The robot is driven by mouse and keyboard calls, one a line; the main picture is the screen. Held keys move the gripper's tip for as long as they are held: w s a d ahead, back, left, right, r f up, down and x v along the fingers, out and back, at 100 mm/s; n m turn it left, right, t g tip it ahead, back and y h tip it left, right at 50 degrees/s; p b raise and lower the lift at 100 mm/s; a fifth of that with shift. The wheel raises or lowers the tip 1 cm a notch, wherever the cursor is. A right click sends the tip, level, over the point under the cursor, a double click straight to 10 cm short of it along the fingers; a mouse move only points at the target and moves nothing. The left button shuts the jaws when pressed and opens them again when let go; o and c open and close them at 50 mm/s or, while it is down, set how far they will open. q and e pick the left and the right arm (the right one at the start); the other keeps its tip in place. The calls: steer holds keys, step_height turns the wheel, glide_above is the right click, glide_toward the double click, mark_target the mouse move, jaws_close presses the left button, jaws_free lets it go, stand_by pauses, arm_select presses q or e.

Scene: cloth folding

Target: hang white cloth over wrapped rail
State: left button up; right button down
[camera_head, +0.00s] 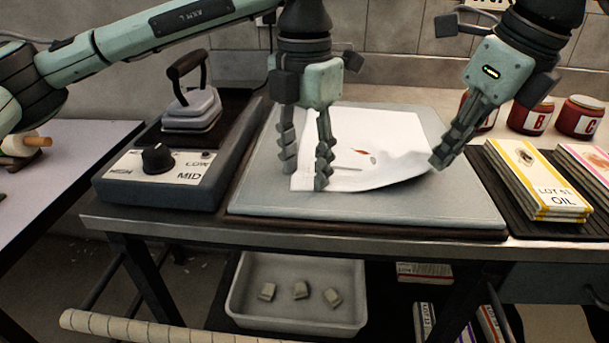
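The white cloth (375,130) lies on the grey pressing board, with a small red and brown mark near its middle. Its front right part is raised off the board, with a shadow under it. My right gripper (436,163) has its fingers together at that raised right corner and appears shut on it. My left gripper (305,183) points down over the cloth's front left corner, its two fingers apart, with cloth visible between them. I cannot tell whether its tips touch the cloth. The wrapped rail (150,330) runs low along the front, below the table edge, with nothing on it.
The pressing board (460,205) fills the table's middle. An iron (192,110) stands behind a control box (160,180) at left. Red jars (580,117) and oil packs (535,180) are at right. A grey bin (295,315) with small blocks sits below.

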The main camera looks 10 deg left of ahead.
arm_select(q)
steer(key=shift+a+f, duration=0.15)
steer(key=shift+f, duration=0.1)
jaws_close()
steer(key=shift+r, duration=0.1)
stand_by(0.5)
steer(key=shift+r, duration=2.55)
